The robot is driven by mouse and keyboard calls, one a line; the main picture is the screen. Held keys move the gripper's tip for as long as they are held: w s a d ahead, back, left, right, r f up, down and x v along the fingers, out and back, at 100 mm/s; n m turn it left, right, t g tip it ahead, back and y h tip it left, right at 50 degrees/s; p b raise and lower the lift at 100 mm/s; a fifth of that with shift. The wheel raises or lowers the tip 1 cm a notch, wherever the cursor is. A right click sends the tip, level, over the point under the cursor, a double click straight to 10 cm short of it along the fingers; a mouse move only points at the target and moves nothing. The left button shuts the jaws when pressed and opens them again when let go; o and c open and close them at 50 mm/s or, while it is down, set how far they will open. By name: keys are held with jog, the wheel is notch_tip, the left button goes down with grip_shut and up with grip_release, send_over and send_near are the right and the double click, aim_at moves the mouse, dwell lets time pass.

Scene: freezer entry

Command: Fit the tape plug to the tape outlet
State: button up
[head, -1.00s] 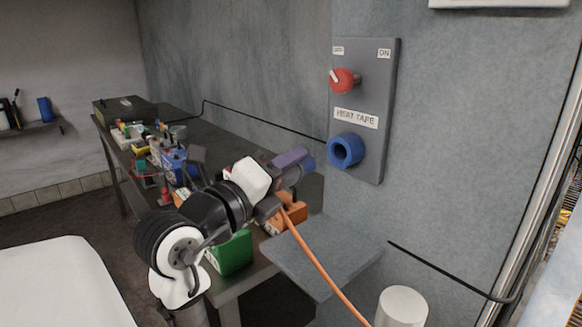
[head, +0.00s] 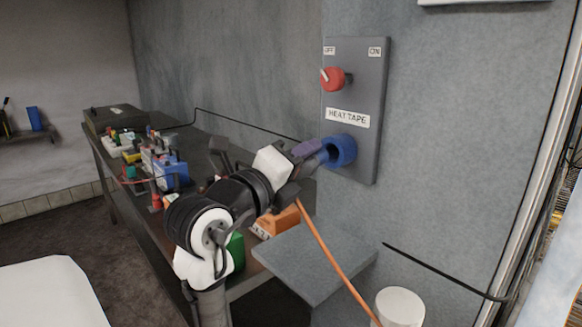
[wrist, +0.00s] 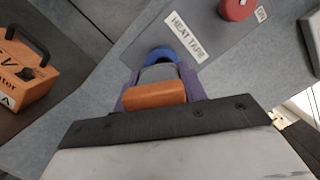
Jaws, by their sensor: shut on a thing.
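The tape outlet is a blue round socket (head: 341,150) on a grey wall panel (head: 362,95), under the HEAT TAPE label (head: 348,118). My gripper (head: 300,165) is shut on the tape plug, whose blue-grey front (head: 314,158) points at the socket's mouth. An orange cable (head: 322,250) hangs from the plug. In the wrist view the plug (wrist: 158,76) lies between purple finger pads, with the blue outlet (wrist: 158,55) just beyond it. The plug's tip is at the socket's opening or very near it. I cannot tell whether it is inside.
A red switch (head: 335,79) sits above the outlet, its pointer toward OFF. A grey shelf (head: 315,258) juts out below, with a white cylinder (head: 400,305) beside it. A bench (head: 135,185) with tools and an orange case (head: 277,221) stands behind my arm.

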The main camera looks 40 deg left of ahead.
aim_at(318, 155)
jog(key=shift+w, duration=0.4)
jog(key=shift+b, duration=1.1)
dwell(1.2)
jog(key=shift+w+d, duration=0.15)
jog(key=shift+w, duration=1.4)
jog(key=shift+s, duration=0.1)
jog(key=shift+s+b, duration=0.55)
jog(key=shift+s, duration=0.6)
jog(key=shift+b, duration=0.75)
dwell(1.2)
jog(key=shift+w, duration=0.2)
dwell(0.4)
